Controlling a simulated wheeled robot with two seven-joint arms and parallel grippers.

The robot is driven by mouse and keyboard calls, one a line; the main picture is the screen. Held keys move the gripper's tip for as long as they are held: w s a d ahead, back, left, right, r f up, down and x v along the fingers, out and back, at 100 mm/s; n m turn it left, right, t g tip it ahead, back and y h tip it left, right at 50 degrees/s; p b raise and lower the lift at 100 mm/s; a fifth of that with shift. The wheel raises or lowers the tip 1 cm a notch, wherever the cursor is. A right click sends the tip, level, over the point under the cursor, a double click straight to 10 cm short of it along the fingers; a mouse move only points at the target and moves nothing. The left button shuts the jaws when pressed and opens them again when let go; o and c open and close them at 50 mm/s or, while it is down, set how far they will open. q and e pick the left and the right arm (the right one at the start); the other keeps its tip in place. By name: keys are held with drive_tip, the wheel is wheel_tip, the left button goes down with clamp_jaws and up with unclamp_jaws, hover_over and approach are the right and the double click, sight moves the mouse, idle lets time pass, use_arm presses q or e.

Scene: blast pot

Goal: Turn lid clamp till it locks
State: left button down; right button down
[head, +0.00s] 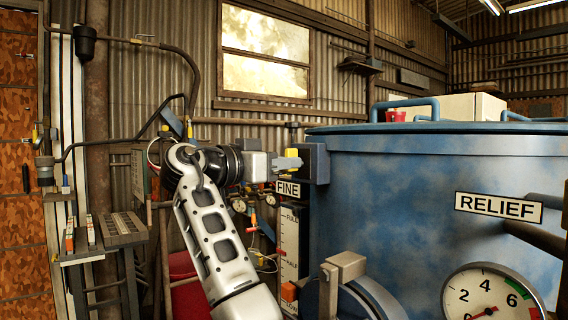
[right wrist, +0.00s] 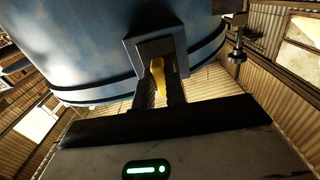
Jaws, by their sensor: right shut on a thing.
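The blue pot (head: 420,190) fills the right side of the head view, with its blue lid (head: 450,129) on top. A dark grey-blue block (head: 317,161) sticks out from its upper left side, with a small yellow handle (head: 292,153) beside it. My right gripper (head: 283,163) is at this handle. In the right wrist view the yellow handle (right wrist: 158,78) lies between the two dark fingers, in front of the block (right wrist: 155,45), and the gripper is shut on it. My left gripper is out of view.
A "FINE" label (head: 288,189) hangs just below the gripper. A "RELIEF" label (head: 498,207) and a pressure gauge (head: 492,297) are on the pot's front. A pipe (head: 535,238) juts out at right. A small bench (head: 110,230) stands at left.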

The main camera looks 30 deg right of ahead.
drive_tip(key=c, duration=1.4)
unclamp_jaws()
drive_tip(key=shift+c, duration=0.2)
drive_tip(key=shift+a, duration=0.15)
drive_tip(key=s+a, duration=0.1)
drive_tip(key=a, duration=1.4)
drive_tip(key=shift+s+a, duration=0.15)
drive_tip(key=shift+a, duration=0.25)
